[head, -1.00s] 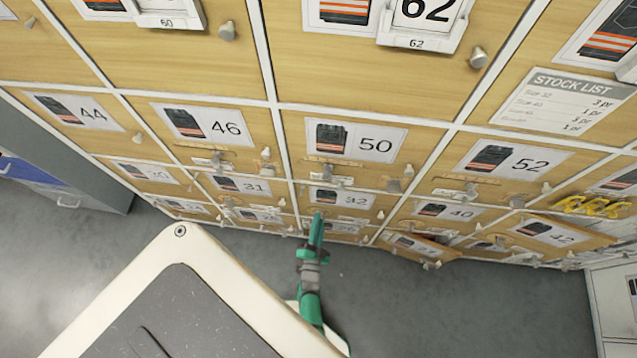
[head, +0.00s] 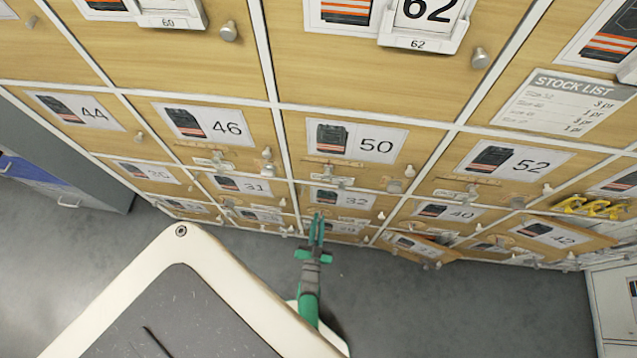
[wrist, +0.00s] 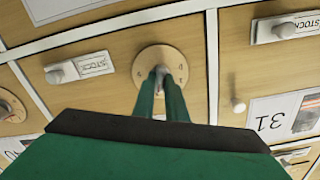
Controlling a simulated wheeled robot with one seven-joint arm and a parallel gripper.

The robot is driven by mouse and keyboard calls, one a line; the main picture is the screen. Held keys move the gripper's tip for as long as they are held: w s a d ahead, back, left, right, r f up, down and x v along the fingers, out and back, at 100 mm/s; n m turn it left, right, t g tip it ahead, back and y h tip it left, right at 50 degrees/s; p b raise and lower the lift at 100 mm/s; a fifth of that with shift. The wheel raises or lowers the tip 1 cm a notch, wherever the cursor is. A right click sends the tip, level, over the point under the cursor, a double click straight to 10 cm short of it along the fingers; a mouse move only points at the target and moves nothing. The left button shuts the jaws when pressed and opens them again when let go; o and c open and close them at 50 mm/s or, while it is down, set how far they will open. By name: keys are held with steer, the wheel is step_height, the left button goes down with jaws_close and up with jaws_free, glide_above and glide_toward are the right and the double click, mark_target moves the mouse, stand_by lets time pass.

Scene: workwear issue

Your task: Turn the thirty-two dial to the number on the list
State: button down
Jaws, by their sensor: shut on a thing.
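The 32 drawer front (head: 342,198) is low in the middle of the head view, below the 50 door. My green gripper (head: 317,228) reaches up to its lower left part. In the wrist view, my gripper (wrist: 161,92) is shut on the grey knob of a dial (wrist: 143,67) with a round wooden plate. Small marks show around the plate but are too small to read. The fingers cover part of the knob, so its setting cannot be told. The stock list (head: 566,100) hangs at the upper right; its top line seems to read size 32, 3 pr.
Neighbouring doors carry labels 31 (head: 241,185), 40 (head: 446,211) and 50 (head: 354,140), with knobs that stick out. The 42 door (head: 548,232) appears ajar. A yellow thing (head: 593,207) hangs at right. Grey floor (head: 450,305) is clear at lower right.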

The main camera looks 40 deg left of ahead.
steer(key=c, duration=1.8)
jaws_free()
steer(key=v, duration=1.1)
steer(key=shift+w+d, duration=0.1)
